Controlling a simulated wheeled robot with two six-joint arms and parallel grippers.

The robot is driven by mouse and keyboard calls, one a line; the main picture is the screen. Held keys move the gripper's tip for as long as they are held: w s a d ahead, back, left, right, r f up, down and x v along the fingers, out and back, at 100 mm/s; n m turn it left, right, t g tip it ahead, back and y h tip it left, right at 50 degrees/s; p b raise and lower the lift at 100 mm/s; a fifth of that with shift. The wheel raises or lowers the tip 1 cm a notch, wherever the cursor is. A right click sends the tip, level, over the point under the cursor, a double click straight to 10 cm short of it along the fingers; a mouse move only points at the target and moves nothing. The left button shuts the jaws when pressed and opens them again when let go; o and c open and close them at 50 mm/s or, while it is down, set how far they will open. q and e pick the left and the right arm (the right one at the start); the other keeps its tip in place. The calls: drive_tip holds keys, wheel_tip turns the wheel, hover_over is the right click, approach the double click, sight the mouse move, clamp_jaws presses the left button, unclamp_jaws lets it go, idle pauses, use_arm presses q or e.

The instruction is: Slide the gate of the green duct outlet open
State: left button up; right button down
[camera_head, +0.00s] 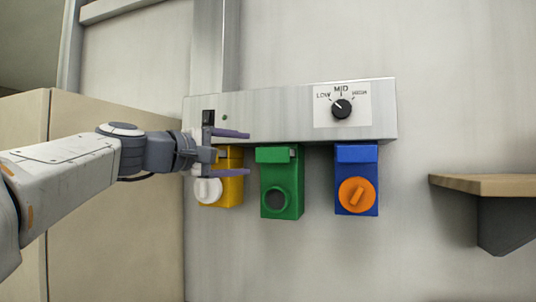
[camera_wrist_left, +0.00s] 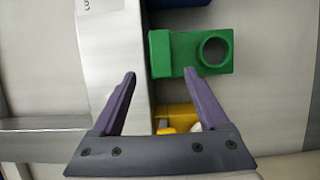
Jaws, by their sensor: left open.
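The green duct outlet (camera_head: 282,190) hangs under the metal duct bar, between a yellow and a blue outlet. It has a round dark opening near its bottom and a green gate piece across its top. In the left wrist view the green outlet (camera_wrist_left: 190,52) lies ahead of the fingers, its round opening to the right. My left gripper (camera_head: 240,153) is open and empty, in front of the yellow outlet and to the left of the green one. In the left wrist view its fingers (camera_wrist_left: 160,74) point toward the green outlet, apart from it. My right gripper is not in view.
The yellow outlet (camera_head: 232,191) has a white round cap, partly behind my gripper. The blue outlet (camera_head: 356,158) carries an orange knob. The metal bar (camera_head: 270,119) above has a LOW/MID dial (camera_head: 341,109). A wooden shelf (camera_head: 490,185) juts out at right.

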sight(270, 155)
use_arm(q)
drive_tip(key=p+x, duration=0.4)
drive_tip(key=x, duration=0.4)
drive_tip(key=shift+w+d, duration=0.1)
drive_tip(key=shift+d, duration=0.2)
drive_tip(key=shift+w+d, duration=0.2)
drive_tip(key=shift+w, duration=0.05)
clamp_jaws()
drive_tip(key=shift+f, duration=0.1)
idle(0.6)
